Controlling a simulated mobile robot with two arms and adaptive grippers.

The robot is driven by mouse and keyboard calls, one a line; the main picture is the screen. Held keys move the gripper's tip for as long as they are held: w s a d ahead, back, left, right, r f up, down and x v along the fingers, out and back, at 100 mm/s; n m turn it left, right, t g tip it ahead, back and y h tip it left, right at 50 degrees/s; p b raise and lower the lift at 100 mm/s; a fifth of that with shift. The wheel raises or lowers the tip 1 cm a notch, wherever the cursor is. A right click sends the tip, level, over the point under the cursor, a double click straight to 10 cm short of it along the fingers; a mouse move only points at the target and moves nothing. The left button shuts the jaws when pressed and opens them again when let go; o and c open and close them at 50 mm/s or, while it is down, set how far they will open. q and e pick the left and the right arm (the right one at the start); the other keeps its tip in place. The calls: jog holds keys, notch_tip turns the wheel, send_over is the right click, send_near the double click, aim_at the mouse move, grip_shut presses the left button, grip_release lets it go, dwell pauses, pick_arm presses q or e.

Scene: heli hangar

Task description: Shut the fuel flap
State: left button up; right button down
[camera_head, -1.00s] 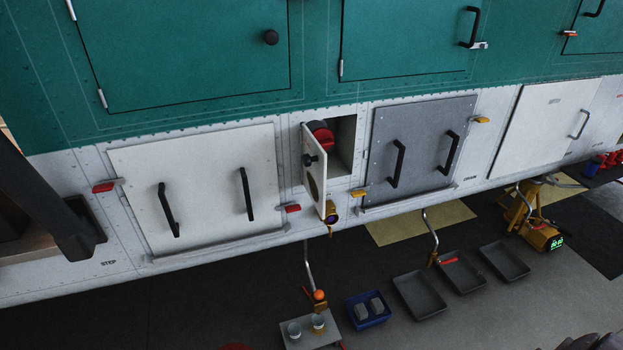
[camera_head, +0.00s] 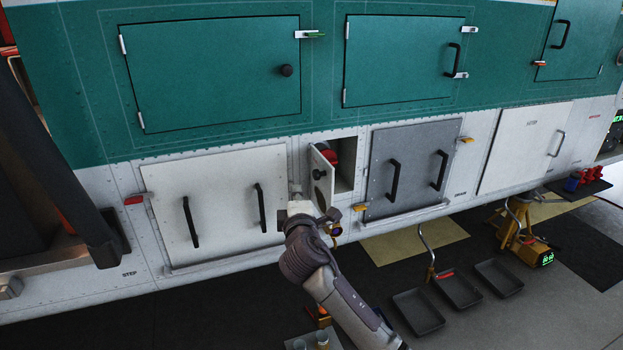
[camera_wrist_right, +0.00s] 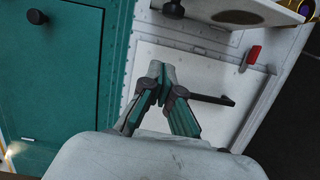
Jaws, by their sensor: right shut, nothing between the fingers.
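The fuel flap (camera_head: 322,187) is a small white door in the lower hull, swung outward from its recess (camera_head: 345,162). It bears a black knob and a hole. A red cap (camera_head: 331,158) shows partly behind it, inside the recess. My right gripper (camera_head: 296,190) is shut and empty, just left of the flap, in front of the large white panel. In the right wrist view, the closed fingertips (camera_wrist_right: 160,72) point toward the hull, and the flap (camera_wrist_right: 215,12) with its knob (camera_wrist_right: 173,8) lies at the top, apart from them. My left gripper is out of view.
A white panel (camera_head: 218,205) with two black handles is left of the recess; a grey panel (camera_head: 408,165) is right of it. Green doors (camera_head: 215,75) are above. Grey trays (camera_head: 418,312) and a yellow jack (camera_head: 515,232) stand on the floor.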

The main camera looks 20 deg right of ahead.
jog(key=w+d+p, duration=0.2)
jog(key=w+d, duration=0.3)
jog(key=shift+w+p, duration=0.3)
jog(key=shift+p, duration=0.05)
jog(key=shift+f, duration=0.15)
jog(key=shift+w, duration=0.1)
